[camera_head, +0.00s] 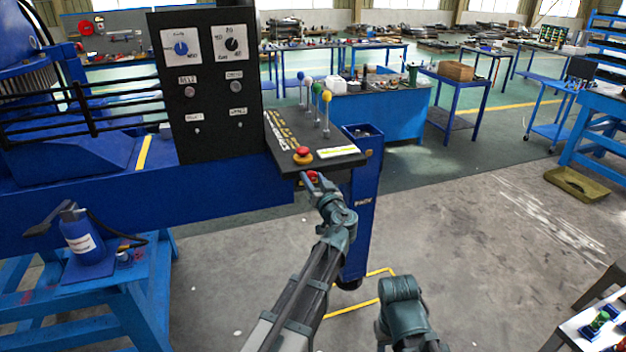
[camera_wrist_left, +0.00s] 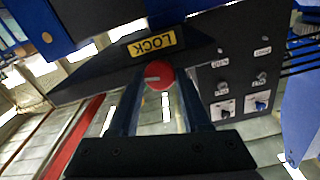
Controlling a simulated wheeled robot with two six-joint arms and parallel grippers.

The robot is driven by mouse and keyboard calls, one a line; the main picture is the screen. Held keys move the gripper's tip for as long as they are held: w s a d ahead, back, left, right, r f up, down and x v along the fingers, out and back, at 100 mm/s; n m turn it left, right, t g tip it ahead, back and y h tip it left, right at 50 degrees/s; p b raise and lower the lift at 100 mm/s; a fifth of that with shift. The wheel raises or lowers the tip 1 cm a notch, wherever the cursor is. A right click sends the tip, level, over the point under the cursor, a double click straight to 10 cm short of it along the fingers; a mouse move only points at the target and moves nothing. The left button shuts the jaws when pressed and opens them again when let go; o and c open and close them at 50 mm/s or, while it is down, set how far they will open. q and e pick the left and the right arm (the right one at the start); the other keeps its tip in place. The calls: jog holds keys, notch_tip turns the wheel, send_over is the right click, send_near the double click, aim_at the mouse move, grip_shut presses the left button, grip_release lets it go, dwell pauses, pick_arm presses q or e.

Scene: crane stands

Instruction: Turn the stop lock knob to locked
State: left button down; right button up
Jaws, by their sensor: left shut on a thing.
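The stop lock knob (camera_head: 313,175) is a small red knob on the front edge of the dark console, below the red-and-yellow mushroom button. In the left wrist view the red knob (camera_wrist_left: 160,77) shows a pale pointer mark lying about level in the picture, beside a yellow LOCK label (camera_wrist_left: 152,43). My left gripper (camera_head: 316,182) is at the knob and shut on it, with one finger on each side in the left wrist view (camera_wrist_left: 160,84). The fingers partly hide the knob in the head view. My right gripper is not seen; only part of that arm shows.
The sloped console (camera_head: 335,159) carries the mushroom button (camera_head: 303,155) and levers with blue, green and yellow balls just above the knob. A black upright panel (camera_head: 210,130) with dials stands to the left. A blue post (camera_head: 363,215) stands below.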

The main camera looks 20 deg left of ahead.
pick_arm(q)
jog(key=m, duration=0.4)
jog(key=shift+m, duration=0.3)
jog(key=m, duration=0.3)
jog(key=shift+d+m, duration=0.1)
jog(key=shift+m, duration=0.3)
jog(key=m, duration=0.3)
jog(key=shift+f, duration=0.15)
jog(key=shift+m, duration=2)
jog(key=shift+c, duration=1.9)
grip_release()
